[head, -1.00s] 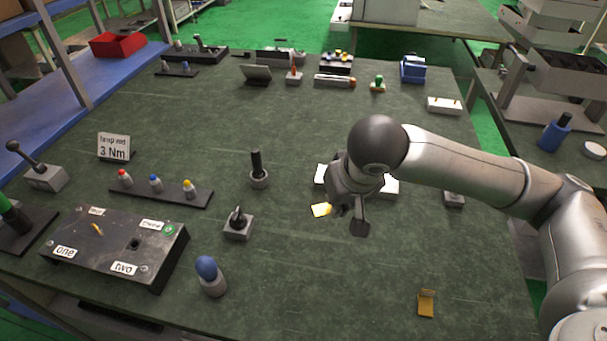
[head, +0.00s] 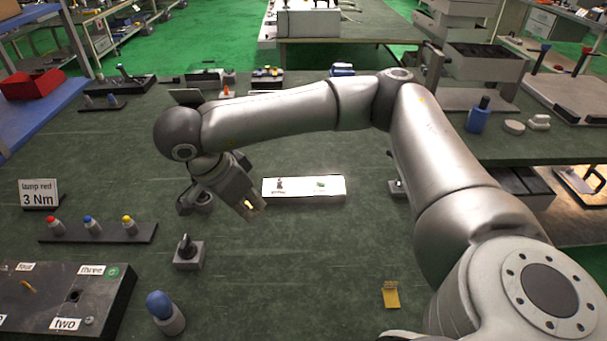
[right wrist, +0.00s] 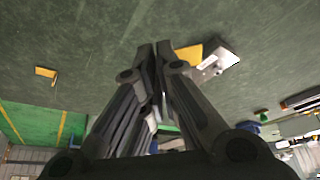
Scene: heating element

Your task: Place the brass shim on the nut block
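A small brass-yellow piece, which I take as the brass shim (head: 249,204), shows at the tips of my right gripper (head: 252,207) in the head view. In the right wrist view the fingers (right wrist: 162,47) are close together and the yellow shim (right wrist: 188,55) sticks out to the right of their tips. The gripper hangs above the table, just left of a lit white tray (head: 325,199). I cannot tell for sure which block is the nut block; a grey block with a dark knob (head: 188,255) stands left of the gripper. My left gripper is not in view.
Another brass piece (head: 391,296) lies at the table's front right. A blue-capped post (head: 164,312), a rack with coloured caps (head: 98,234) and a dark labelled box (head: 60,300) stand at the left. A small grey block (head: 397,188) is right of the tray. The front middle is clear.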

